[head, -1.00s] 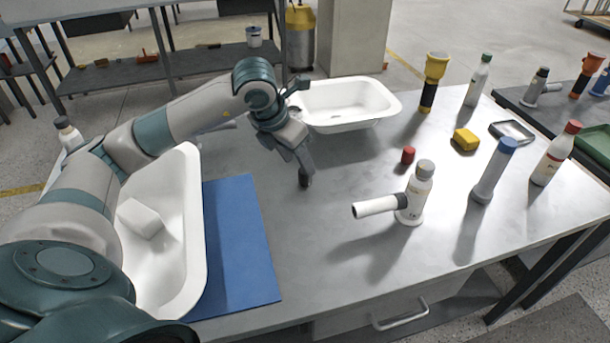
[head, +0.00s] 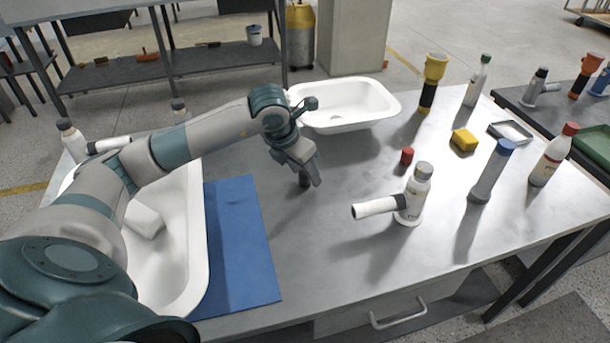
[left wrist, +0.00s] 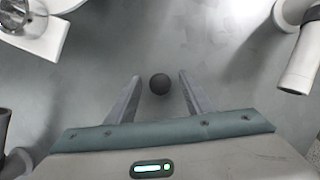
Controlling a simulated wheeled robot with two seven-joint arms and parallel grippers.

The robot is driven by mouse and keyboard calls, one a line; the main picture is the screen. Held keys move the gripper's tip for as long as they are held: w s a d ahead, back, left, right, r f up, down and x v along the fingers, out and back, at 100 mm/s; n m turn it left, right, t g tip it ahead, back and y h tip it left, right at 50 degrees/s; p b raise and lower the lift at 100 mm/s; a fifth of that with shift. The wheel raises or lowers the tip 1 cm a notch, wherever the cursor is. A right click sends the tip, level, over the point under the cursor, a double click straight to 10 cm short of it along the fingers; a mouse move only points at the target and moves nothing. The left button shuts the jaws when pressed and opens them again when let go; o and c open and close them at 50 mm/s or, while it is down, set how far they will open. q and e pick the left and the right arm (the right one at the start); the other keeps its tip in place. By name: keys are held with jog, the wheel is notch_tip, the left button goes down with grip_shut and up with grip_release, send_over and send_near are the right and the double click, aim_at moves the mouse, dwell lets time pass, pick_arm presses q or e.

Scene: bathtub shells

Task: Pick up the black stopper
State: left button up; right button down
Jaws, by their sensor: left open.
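The black stopper (head: 303,181) stands on the grey table, partly hidden by my left gripper (head: 312,178) in the head view. In the left wrist view the black stopper (left wrist: 160,84) shows as a dark round top between the two fingertips of my left gripper (left wrist: 159,78). The fingers are open, with a gap on each side of the stopper, and do not touch it. How high the fingertips are above the table is hard to tell. My right gripper is not in view.
A white tub (head: 385,108) stands behind the gripper. A blue mat (head: 240,250) and a larger white tub (head: 190,275) lie left. A bottle with a side tube (head: 412,197), a red stopper (head: 407,156) and a yellow block (head: 465,139) are right. The table front is clear.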

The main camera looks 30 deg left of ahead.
pick_arm(q)
jog(key=shift+w+f, duration=0.2)
jog(key=shift+f, duration=0.2)
jog(key=c, duration=1.1)
jog(key=shift+r, duration=0.15)
